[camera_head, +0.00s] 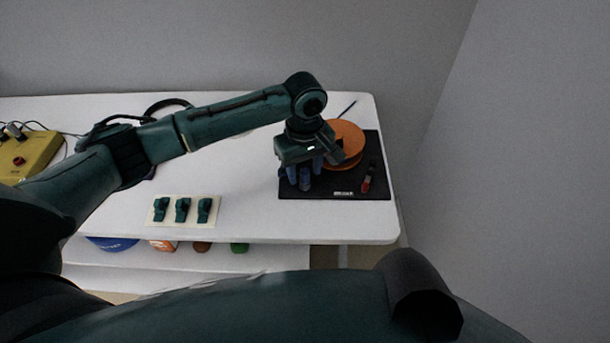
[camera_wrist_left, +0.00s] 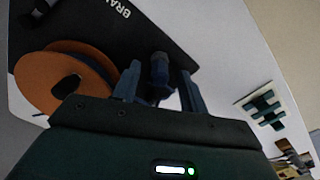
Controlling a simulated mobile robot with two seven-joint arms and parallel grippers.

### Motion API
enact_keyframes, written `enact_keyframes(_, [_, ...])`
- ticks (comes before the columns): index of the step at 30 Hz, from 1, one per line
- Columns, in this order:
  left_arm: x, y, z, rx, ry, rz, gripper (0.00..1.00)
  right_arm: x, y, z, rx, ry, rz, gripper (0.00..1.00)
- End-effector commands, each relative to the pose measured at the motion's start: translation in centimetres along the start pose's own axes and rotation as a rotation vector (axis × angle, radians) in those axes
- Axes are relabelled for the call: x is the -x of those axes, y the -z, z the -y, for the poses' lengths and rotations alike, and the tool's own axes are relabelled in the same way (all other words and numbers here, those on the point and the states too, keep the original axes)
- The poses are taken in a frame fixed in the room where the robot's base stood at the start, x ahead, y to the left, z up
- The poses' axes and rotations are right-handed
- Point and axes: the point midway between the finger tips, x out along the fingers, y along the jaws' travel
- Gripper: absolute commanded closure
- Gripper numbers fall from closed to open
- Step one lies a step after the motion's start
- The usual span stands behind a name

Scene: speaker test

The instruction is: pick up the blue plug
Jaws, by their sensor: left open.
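The blue plug (camera_head: 305,180) stands on the black mat (camera_head: 335,188), near the mat's left front part. My left gripper (camera_head: 305,170) is open above it, pointing down, with a blue finger on each side of the plug. In the left wrist view the plug (camera_wrist_left: 159,72) shows between the two spread fingers (camera_wrist_left: 160,78). The fingers look apart from it, though its lower part is hard to make out in the dark. My right gripper does not show.
An orange spool (camera_head: 347,140) lies on the mat right behind the gripper. A small red and dark item (camera_head: 367,181) lies at right. A pale plate with three dark green pieces (camera_head: 182,209) and a yellow box (camera_head: 28,155) are further left. The white table (camera_head: 250,205) is clear between.

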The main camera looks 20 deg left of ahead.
Motion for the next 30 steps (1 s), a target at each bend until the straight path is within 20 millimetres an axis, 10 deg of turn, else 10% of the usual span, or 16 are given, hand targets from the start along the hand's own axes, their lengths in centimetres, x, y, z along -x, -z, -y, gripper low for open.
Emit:
enact_keyframes(10, [-1.07,-0.03,-0.03,-0.002,-0.001,-0.001,0.57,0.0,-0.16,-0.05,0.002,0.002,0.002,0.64])
enact_keyframes(30, [-1.0,-0.03,-0.04,-0.002,-0.001,-0.001,1.0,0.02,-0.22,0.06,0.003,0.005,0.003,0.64])
